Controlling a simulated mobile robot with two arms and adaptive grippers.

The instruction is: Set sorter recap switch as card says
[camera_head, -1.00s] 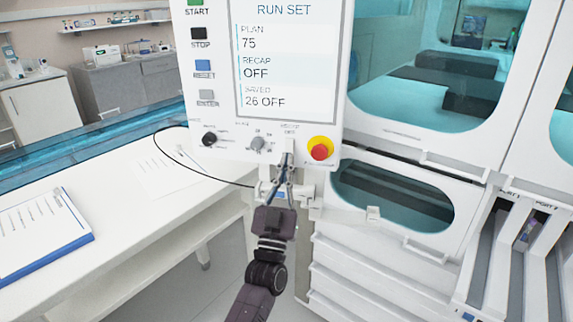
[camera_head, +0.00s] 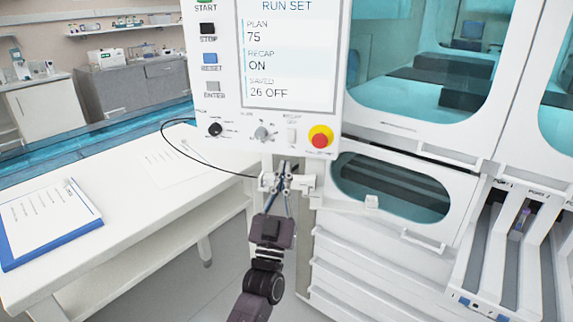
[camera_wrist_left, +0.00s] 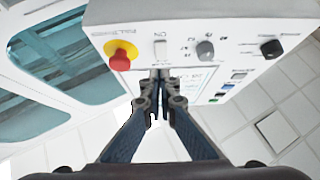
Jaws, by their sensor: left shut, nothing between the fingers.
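The sorter's control panel (camera_head: 230,105) fills the upper middle of the head view. Its screen (camera_head: 288,60) reads RUN SET, PLAN 75, RECAP ON, SAVED 26 OFF. The white recap switch (camera_head: 291,136) sits low on the panel, left of the red stop button (camera_head: 320,138). The switch also shows in the left wrist view (camera_wrist_left: 161,50), just beyond the fingertips. My left gripper (camera_head: 284,168) is shut and empty, a little below the switch and apart from it. A clipboard with a written sheet (camera_head: 45,222) lies on the bench at left; its text is too small to read.
Two knobs, a dark one (camera_head: 215,129) and a grey one (camera_head: 261,132), sit left of the switch. A black cable loops from the panel over the white bench (camera_head: 150,220).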

